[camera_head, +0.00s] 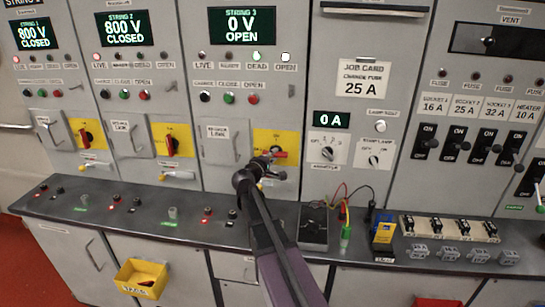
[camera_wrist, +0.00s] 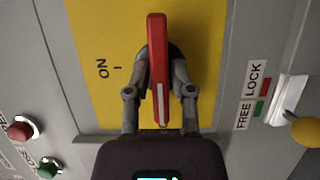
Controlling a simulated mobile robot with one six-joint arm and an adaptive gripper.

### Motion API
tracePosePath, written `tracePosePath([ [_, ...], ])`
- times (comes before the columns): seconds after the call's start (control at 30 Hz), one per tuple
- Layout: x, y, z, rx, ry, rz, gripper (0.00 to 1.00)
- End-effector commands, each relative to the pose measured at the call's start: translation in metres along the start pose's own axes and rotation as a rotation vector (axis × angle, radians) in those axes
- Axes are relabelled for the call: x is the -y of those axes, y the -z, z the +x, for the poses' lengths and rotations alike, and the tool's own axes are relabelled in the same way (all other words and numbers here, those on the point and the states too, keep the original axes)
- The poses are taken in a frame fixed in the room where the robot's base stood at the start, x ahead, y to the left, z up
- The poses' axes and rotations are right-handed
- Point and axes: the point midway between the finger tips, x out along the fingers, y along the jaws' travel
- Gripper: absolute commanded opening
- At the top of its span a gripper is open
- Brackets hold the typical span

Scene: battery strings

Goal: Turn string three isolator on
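The string 3 isolator is a red handle on a yellow plate (camera_head: 264,140). In the head view the red handle (camera_head: 281,154) points right, partly hidden by my gripper (camera_head: 265,160). In the wrist view my gripper (camera_wrist: 160,75) has one finger on each side of the red handle (camera_wrist: 158,50) and appears closed on it. The yellow plate (camera_wrist: 95,30) carries an "ON I" mark to the left, away from the handle's line. A yellow-knobbed lever (camera_wrist: 305,131) lies toward the FREE side of the FREE/LOCK label (camera_wrist: 253,95). The string 3 display (camera_head: 242,25) reads 0 V OPEN.
The DEAD (camera_head: 257,56) and OPEN (camera_head: 286,57) lamps are lit. The string 1 (camera_head: 33,35) and string 2 (camera_head: 123,29) displays read 800 V CLOSED. A black meter (camera_head: 313,228) with leads and several fuses lie on the ledge right of my arm.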

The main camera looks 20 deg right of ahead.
Motion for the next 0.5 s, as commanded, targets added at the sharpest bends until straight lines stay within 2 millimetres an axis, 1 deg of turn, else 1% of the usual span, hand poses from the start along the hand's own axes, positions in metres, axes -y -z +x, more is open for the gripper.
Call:
tracePosePath([
  [0.03, 0.0, 0.0, -0.0001, 0.0, 0.0, 0.0, 0.02],
  [0.07, 0.0, 0.0, -0.0001, 0.0, 0.0, 0.0, 0.0],
  [0.17, 0.0, 0.0, -0.0001, 0.0, 0.0, 0.0, 0.0],
  [0.2, 0.0, 0.0039, -0.0066, 0.0, 0.0, 0.0, 0.0],
  [0.3, -0.0001, 0.0014, -0.0021, 0.0, 0.001, 0.002, 0.0],
  [0.5, -0.0009, 0.0007, -0.0003, -0.001, 0.012, 0.027, 0.0],
])
